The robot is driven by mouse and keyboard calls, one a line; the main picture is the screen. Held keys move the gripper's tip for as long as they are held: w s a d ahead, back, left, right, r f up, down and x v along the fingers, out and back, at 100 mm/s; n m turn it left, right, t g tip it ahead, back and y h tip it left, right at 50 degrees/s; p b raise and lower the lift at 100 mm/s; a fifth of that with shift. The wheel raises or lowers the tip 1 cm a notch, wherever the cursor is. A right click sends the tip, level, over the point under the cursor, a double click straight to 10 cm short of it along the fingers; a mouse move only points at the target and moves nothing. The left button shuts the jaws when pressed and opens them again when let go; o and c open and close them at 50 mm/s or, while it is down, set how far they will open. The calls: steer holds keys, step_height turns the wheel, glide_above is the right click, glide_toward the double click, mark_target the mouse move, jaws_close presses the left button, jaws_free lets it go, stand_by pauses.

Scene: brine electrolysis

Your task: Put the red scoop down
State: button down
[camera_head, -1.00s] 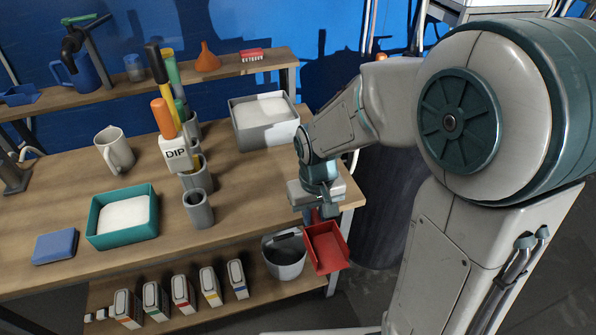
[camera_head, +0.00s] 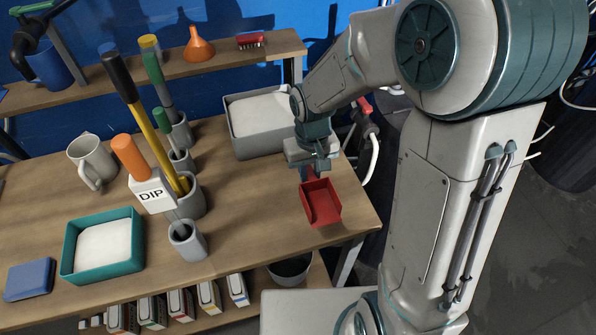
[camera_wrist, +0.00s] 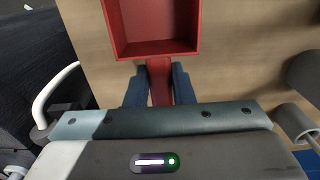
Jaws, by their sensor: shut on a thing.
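The red scoop (camera_head: 321,203) is an open, empty box-shaped scoop with a short handle, over the right front part of the wooden table (camera_head: 255,205). My gripper (camera_head: 310,166) is shut on its handle, and the scoop's mouth faces up. In the wrist view, the two dark blue fingers of my gripper (camera_wrist: 159,88) stand on either side of the red handle, and the scoop (camera_wrist: 153,47) shows at the top with table wood around it. I cannot tell whether the scoop's base touches the table.
A grey bin of white material (camera_head: 258,140) stands behind the gripper. A teal tray (camera_head: 140,253), a mug (camera_head: 90,165) and grey cups holding tools (camera_head: 187,242) stand to the left. Bare wood lies left of the scoop; the table's right edge is close.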

steer(key=w+a+f, duration=0.1)
steer(key=w, duration=0.1)
steer(key=w+a+f, duration=0.1)
steer(key=w+f, duration=0.1)
steer(key=w, duration=0.1)
steer(key=w+a+f+p, duration=0.1)
steer(key=w, duration=0.1)
steer(key=shift+w+f, duration=0.2)
steer(key=shift+f, duration=0.2)
steer(key=shift+w+f+p, duration=0.1)
steer(key=shift+f+p, duration=0.3)
steer(key=shift+f, duration=1.7)
steer(key=shift+f, duration=0.25)
steer(key=c, duration=1.3)
jaws_free()
steer(key=shift+r, duration=0.15)
steer(key=shift+o, duration=0.2)
steer(key=shift+r, duration=0.1)
